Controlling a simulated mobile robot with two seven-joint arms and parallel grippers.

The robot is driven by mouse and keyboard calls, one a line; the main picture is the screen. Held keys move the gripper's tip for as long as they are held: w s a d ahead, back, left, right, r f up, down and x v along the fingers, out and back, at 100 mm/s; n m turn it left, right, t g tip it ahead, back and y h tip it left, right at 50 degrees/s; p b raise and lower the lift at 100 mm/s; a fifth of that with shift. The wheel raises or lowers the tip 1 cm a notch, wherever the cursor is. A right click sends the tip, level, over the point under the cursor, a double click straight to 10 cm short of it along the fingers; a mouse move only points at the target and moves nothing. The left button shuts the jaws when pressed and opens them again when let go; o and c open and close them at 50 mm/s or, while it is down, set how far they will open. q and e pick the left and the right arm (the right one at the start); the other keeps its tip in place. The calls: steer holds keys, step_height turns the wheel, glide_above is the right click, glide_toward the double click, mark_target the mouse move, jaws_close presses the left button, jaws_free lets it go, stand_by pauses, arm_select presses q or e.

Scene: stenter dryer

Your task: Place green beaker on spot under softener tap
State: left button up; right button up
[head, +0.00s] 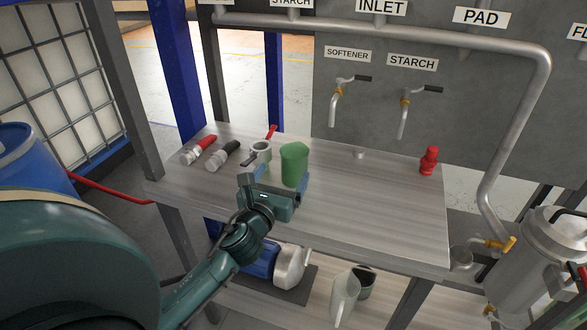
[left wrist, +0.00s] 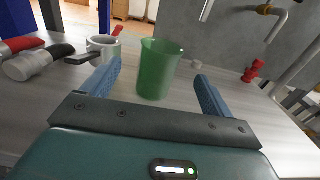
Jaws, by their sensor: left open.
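The green beaker (head: 294,164) stands upright on the bench top, left of the softener tap (head: 337,100). My left gripper (head: 274,186) is open just in front of the beaker. In the left wrist view the beaker (left wrist: 158,70) stands beyond and between the spread blue fingers (left wrist: 155,92), nearer the left one. I see no grip on it. No marked spot is clearly visible.
A grey cup-like fitting with handle (head: 261,148) stands just left of the beaker. Red and black-handled tools (head: 200,150) lie further left. A red fitting (head: 429,160) stands at the right. The starch tap (head: 404,112) hangs beside the softener tap. The bench middle (head: 370,195) is clear.

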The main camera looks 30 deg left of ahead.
mark_target(299, 148)
arm_select(q)
steer(key=x, duration=1)
steer(key=shift+w+r+p, duration=0.1)
steer(key=shift+w+p, duration=0.3)
steer(key=shift+c, duration=0.3)
steer(key=c, duration=1.1)
step_height(299, 148, up, 10)
steer(key=p, duration=0.2)
steer(key=s+d+f+m+h, duration=0.1)
steer(key=s+d+f+h, duration=0.1)
steer(key=s+d, duration=0.6)
steer(key=s+d+f+m+h, duration=0.2)
steer(key=s+d, duration=0.6)
steer(key=s, duration=0.4)
steer(key=shift+s+d+f+t, duration=0.2)
steer(key=shift+f+t, duration=0.1)
steer(key=shift+f, duration=0.5)
